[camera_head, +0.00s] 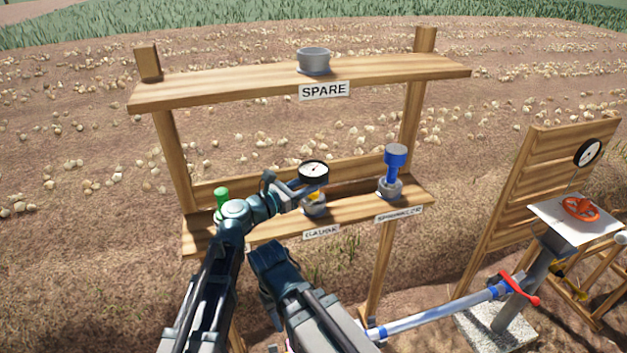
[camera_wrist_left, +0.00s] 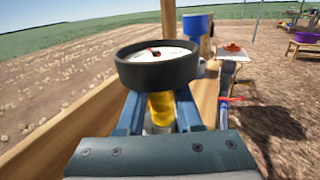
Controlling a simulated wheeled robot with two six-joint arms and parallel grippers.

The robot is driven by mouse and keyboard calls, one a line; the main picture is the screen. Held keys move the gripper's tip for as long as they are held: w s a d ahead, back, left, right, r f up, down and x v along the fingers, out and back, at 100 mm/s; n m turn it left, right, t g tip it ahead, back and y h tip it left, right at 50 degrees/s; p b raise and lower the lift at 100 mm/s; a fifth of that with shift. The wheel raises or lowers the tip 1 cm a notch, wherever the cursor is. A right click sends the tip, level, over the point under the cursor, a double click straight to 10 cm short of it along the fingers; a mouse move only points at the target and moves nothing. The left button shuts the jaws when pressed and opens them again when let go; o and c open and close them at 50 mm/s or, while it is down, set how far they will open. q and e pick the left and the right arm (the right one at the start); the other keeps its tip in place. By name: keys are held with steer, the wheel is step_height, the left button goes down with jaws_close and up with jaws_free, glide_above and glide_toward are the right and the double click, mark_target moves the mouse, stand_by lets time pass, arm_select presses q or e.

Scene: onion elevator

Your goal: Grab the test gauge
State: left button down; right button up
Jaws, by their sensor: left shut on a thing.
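The test gauge (camera_head: 313,170) has a round white dial in a black rim and a yellow stem. It is upright at its grey holder (camera_head: 314,208) on the lower shelf, above the GAUGE label. My left gripper (camera_head: 308,189) is shut on the gauge's yellow stem, below the dial. In the left wrist view the gauge (camera_wrist_left: 158,65) stands between the two blue fingers, and its dial hides part of the grip. I cannot tell whether the stem still rests in the holder. My right arm shows low in the middle, but its fingertips are not clear.
A blue sprinkler (camera_head: 395,165) stands in a holder to the right on the same shelf. A green item (camera_head: 221,200) stands at the left. An empty grey cup (camera_head: 314,60) sits on the SPARE shelf. A blue pipe with a red handle (camera_head: 520,290) runs at lower right.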

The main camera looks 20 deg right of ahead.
arm_select(q)
step_height(320, 180, up, 10)
steer(key=p, duration=1)
